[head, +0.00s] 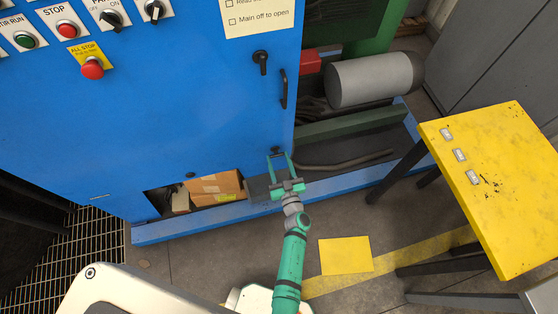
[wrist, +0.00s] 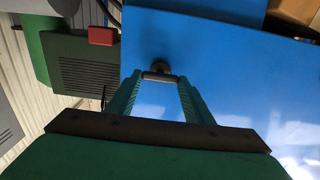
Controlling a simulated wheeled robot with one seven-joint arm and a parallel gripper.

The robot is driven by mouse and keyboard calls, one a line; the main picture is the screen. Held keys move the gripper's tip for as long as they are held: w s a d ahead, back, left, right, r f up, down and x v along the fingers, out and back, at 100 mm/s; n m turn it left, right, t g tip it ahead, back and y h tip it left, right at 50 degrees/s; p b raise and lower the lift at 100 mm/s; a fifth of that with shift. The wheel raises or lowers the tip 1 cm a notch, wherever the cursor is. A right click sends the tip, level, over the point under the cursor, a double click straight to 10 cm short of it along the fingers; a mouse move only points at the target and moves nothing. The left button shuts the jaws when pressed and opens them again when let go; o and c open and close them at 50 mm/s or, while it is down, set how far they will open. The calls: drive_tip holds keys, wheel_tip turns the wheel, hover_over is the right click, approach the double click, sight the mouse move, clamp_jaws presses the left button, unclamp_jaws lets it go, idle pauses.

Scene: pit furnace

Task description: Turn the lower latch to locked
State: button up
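The lower latch (head: 276,149) is a small dark fitting low on the blue cabinet door, near its right edge. In the wrist view it shows as a round boss with a short dark bar (wrist: 160,76) lying crosswise. My gripper (head: 279,156) is at the latch, its two green fingers apart and pointing at the door. In the wrist view the fingertips (wrist: 160,80) stand at either side of the bar's ends. I cannot tell whether they touch it. The fingers partly hide the latch in the head view.
An upper latch (head: 261,61) and a door handle (head: 284,89) sit above. A grey motor (head: 370,80) lies in the open bay at right. A yellow table (head: 510,170) stands right. A cardboard box (head: 216,187) sits in the opening at lower left.

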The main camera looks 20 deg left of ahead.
drive_tip(key=shift+n, duration=0.3)
drive_tip(key=n, duration=0.3)
drive_tip(key=shift+n, duration=0.4)
drive_tip(key=shift+s+a+f+n, duration=0.1)
drive_tip(key=shift+n, duration=3.3)
drive_tip(key=shift+s+a+f+n, duration=0.1)
drive_tip(key=shift+n, duration=3.3)
drive_tip(key=o, duration=1)
drive_tip(key=shift+o, duration=0.2)
